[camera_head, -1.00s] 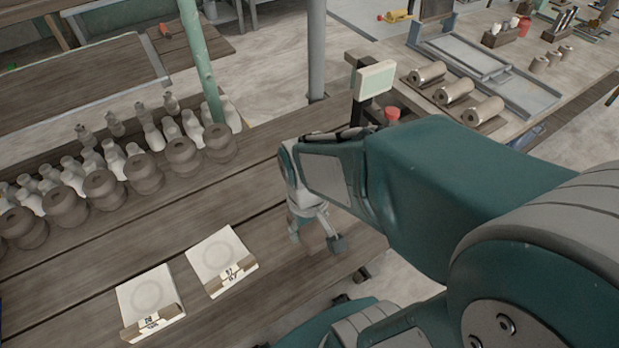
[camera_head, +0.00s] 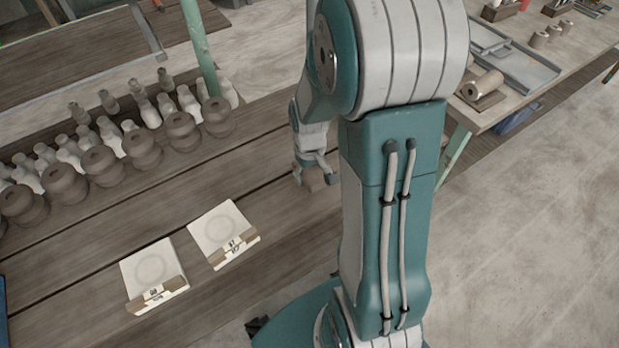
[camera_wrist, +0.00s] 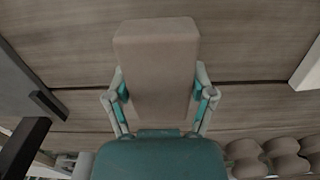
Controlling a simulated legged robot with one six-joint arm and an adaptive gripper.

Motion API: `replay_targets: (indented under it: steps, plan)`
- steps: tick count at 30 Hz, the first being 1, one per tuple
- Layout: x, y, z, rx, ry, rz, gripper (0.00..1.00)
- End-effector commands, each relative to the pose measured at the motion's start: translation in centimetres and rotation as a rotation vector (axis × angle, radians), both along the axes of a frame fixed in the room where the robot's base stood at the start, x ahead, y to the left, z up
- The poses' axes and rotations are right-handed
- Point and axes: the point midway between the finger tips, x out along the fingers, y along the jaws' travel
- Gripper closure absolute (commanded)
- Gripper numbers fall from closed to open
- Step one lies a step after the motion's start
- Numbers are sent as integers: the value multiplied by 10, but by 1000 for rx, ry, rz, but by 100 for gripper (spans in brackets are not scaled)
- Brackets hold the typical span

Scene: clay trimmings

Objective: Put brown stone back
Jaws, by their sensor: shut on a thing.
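The brown stone (camera_wrist: 157,70) is a brownish block with flat faces. My gripper (camera_wrist: 159,95) is shut on it, with one finger pressed to each side in the wrist view. In the head view my gripper (camera_head: 314,175) is over the wooden table, to the right of the two pale cards. The stone (camera_head: 316,183) shows there only as a small brown patch under the fingers, partly hidden by them. I cannot tell whether the stone touches the table.
Two pale square cards with ring marks and labels, a left one (camera_head: 150,266) and a right one (camera_head: 219,226), lie on the table (camera_head: 70,290). A row of brown pots (camera_head: 102,164) and pale bottles stands at the back left. A green post (camera_head: 199,45) rises behind them.

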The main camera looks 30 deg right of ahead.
Motion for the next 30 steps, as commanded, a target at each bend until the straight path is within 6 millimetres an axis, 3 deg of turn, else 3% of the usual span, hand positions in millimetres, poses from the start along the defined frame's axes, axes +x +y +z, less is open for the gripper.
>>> replay_targets:
  steps: [10, 26, 27, 29, 30]
  plan:
    - [6, -5, -37, 1, 1, 0, 86]
    - [6, -4, -46, 1, 0, 0, 85]
    - [5, -4, -47, 1, 1, 0, 23]
    - [5, -4, -47, 1, 3, 0, 0]
    - [5, -4, -47, 2, 3, 0, 0]
